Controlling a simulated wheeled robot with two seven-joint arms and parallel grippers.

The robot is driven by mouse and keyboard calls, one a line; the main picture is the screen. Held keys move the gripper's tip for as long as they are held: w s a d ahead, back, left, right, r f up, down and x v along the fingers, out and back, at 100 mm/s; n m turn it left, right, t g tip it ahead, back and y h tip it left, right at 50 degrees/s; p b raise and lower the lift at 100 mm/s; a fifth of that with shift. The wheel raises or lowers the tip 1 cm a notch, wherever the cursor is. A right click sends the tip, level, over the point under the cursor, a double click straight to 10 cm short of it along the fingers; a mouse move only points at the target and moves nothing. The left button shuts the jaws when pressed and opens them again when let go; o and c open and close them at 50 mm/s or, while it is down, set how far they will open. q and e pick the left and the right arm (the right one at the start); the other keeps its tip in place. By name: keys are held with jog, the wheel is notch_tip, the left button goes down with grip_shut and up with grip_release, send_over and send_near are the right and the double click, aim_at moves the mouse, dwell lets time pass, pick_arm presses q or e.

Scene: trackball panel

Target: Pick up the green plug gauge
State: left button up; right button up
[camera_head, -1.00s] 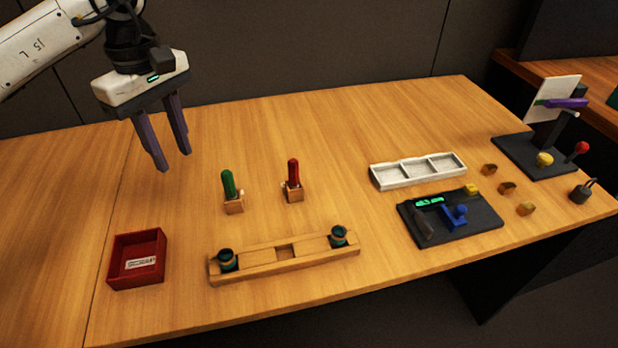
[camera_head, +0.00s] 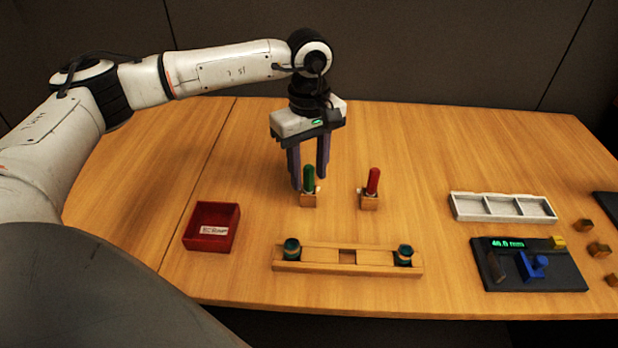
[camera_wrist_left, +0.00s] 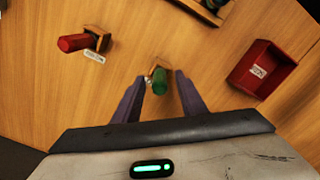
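The green plug gauge (camera_head: 309,179) stands upright in a small wooden block (camera_head: 308,200) left of the table's middle. My left gripper (camera_head: 309,182) is open, its fingers pointing down just behind the green gauge in the head view. In the left wrist view the green gauge (camera_wrist_left: 159,82) shows between the tips of the two spread fingers of the left gripper (camera_wrist_left: 160,88); I cannot tell whether they touch it. A red plug gauge (camera_head: 373,181) stands in its own wooden block (camera_head: 369,202) to the right. My right gripper is not in view.
A red box (camera_head: 212,227) with a label is at the left. A wooden rack (camera_head: 347,257) with two dark rings lies in front. A white three-part tray (camera_head: 502,207) and a black gauge stand (camera_head: 530,270) are at the right. The table behind the gauges is clear.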

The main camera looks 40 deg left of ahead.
pick_arm(q)
jog(key=shift+f, duration=0.45)
jog(key=shift+c, duration=0.3)
grip_shut()
jog(key=shift+r, duration=0.1)
